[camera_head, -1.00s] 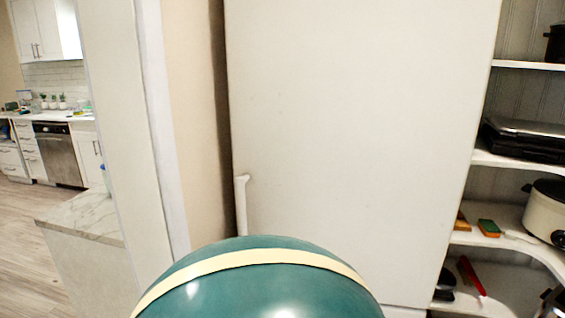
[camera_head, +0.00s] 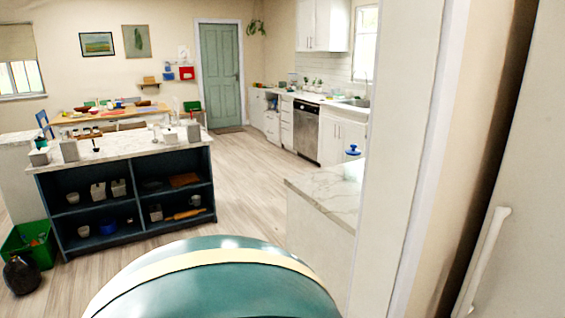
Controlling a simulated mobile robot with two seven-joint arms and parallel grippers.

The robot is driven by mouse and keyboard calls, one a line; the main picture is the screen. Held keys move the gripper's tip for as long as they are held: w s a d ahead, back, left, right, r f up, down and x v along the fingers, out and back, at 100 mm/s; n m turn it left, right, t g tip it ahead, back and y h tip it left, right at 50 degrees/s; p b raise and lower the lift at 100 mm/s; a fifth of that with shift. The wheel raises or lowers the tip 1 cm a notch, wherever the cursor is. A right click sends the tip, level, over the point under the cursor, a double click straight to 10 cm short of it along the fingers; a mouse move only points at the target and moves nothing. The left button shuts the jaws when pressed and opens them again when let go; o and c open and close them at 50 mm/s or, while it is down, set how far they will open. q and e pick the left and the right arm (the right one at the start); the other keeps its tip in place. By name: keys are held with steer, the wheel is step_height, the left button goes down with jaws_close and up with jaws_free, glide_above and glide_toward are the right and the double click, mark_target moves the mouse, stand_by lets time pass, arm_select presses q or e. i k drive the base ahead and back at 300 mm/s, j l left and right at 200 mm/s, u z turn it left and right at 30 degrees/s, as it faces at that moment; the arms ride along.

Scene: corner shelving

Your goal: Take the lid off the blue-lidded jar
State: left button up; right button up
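A blue lid with a knob (camera_head: 353,151) shows at the back of the near marble counter, close to the white wall edge. Neither of my grippers is in view.
The near marble counter (camera_head: 325,200) stands right of centre, beside a white wall post (camera_head: 405,150). A dark blue island (camera_head: 130,222) with shelves stands left, with a green bin (camera_head: 28,246) at its end. Wooden floor (camera_head: 245,185) is clear between them. A white door handle (camera_head: 484,258) is at right.

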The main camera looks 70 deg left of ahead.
mark_target(353, 151)
steer(key=u, duration=1.9)
steer(key=z, duration=0.85)
steer(key=i+j+z, duration=0.1)
steer(key=j+z, duration=1.1)
steer(key=j, duration=0.3)
steer(key=k+j+z, duration=0.25)
steer(key=j, duration=0.3)
steer(key=k+j, duration=0.1)
steer(key=j, duration=0.45)
steer(key=j+z, duration=0.15)
steer(key=j, duration=0.35)
steer(key=k, duration=0.05)
